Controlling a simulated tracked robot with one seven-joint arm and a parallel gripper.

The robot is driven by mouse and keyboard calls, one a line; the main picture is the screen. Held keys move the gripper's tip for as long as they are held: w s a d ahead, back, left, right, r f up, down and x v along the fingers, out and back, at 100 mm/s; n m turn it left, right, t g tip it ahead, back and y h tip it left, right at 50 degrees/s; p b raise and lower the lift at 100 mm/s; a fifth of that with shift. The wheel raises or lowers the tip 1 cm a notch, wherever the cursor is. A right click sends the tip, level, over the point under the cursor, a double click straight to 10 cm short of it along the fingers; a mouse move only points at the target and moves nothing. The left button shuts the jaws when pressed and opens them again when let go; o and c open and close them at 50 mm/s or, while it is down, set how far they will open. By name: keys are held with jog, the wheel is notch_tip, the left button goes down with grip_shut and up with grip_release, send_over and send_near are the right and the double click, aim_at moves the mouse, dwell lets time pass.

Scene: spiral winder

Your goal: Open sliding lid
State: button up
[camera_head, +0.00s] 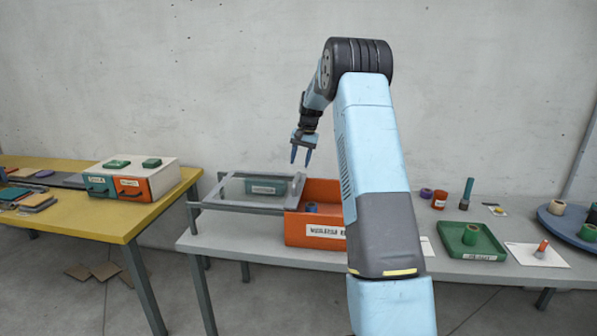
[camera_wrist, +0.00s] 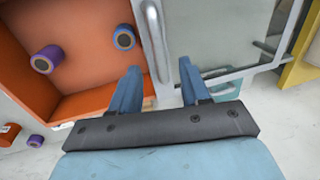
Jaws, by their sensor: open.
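The sliding lid is a clear panel in a grey frame (camera_head: 232,190). It lies over the rails on the left of an orange box (camera_head: 315,236), whose visible right part is uncovered. The lid's pale bar handle (camera_head: 298,186) is at its right end. My gripper (camera_head: 301,160) is open and empty, above the handle, pointing down. In the wrist view the handle (camera_wrist: 154,42) runs ahead of the gap between my fingers (camera_wrist: 160,70), with the lid's clear panel (camera_wrist: 212,30) to the right. My arm hides the box's right end.
Spools (camera_wrist: 124,37) lie inside the box. A green bin (camera_head: 265,187) shows through the lid. Right on the grey table stand a green tray (camera_head: 478,252) and several spools. A yellow table (camera_head: 100,213) with a drawer unit (camera_head: 150,180) is left. Air around the gripper is free.

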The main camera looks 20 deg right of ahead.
notch_tip(320, 180, up, 7)
jog(key=d, duration=0.1)
jog(key=shift+s+d, duration=0.15)
jog(key=shift+s, duration=0.25)
jog(key=shift+f, duration=0.1)
jog(key=s+a+r+n+t, duration=0.1)
jog(key=s+a+r, duration=0.4)
jog(key=s, duration=0.3)
jog(key=s+a+r+n+h, duration=0.1)
jog(key=s+a+r, duration=0.3)
jog(key=s, duration=0.4)
jog(key=s+a+r+n+t, duration=0.1)
jog(key=s+a+r, duration=0.4)
jog(key=s, duration=0.3)
jog(key=s+a+f+n, duration=0.1)
jog(key=s+f, duration=0.1)
jog(key=s, duration=0.6)
jog(key=s+a+f+n+t, duration=0.1)
jog(key=s+a+f, duration=0.1)
jog(key=s, duration=0.7)
jog(key=s+a+f+n+t, duration=0.1)
jog(key=s+a+f, duration=0.1)
jog(key=s, duration=0.7)
jog(key=shift+f+h, duration=0.4)
jog(key=shift+f, duration=0.15)
